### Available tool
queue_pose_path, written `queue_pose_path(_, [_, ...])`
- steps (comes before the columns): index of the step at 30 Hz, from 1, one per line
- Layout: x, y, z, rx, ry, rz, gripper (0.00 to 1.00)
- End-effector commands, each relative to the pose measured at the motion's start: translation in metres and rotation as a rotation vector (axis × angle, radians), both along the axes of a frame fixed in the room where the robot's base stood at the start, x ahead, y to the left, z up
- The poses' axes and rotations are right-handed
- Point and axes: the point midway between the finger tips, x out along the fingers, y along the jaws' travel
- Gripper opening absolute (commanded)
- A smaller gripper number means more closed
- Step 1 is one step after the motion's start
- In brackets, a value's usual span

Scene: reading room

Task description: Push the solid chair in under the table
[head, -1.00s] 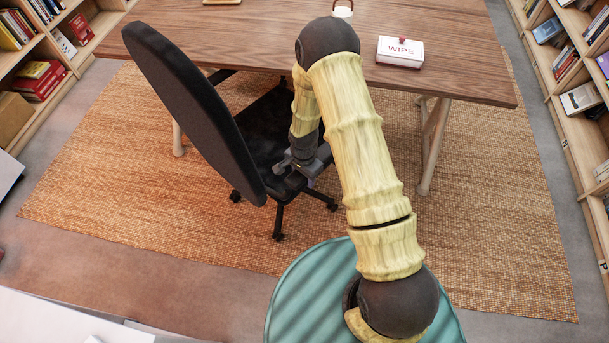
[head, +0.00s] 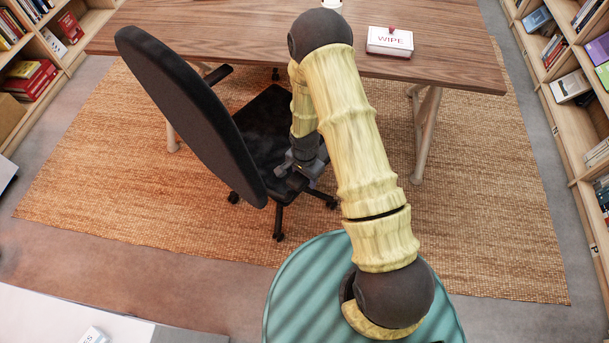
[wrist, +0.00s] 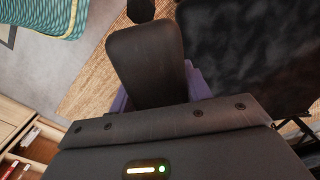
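The black office chair with a tall solid back (head: 190,110) stands on the rug just in front of the wooden table (head: 240,35). Its back faces left, and its dark seat (head: 265,130) lies outside the table's front edge. The far armrest shows near that edge. My gripper (head: 303,168) is at the near armrest, right of the seat. In the wrist view the dark armrest pad (wrist: 147,60) lies between purple finger parts showing on both sides, and the seat (wrist: 240,55) is at upper right. The gripper appears closed on the armrest; the fingertips are largely hidden.
A box marked WIPE (head: 390,41) lies on the tabletop. A trestle leg (head: 427,135) stands right of the chair. Bookshelves line the left and right sides. A white surface (head: 60,315) is at lower left. The rug (head: 480,220) is clear at right.

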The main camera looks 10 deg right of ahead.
Motion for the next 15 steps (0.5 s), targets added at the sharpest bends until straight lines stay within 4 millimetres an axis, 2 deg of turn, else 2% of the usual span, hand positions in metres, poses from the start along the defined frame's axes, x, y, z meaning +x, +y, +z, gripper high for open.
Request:
queue_pose_path(1, [0.0000,-0.0006,-0.0006,0.001,0.001,-0.002,0.59])
queue_pose_path(3, [0.0005,-0.0015,-0.0004,0.001,-0.001,-0.005,0.72])
queue_pose_path(15, [0.0019,-0.0017,0.0055,0.001,-0.004,-0.008,0.72])
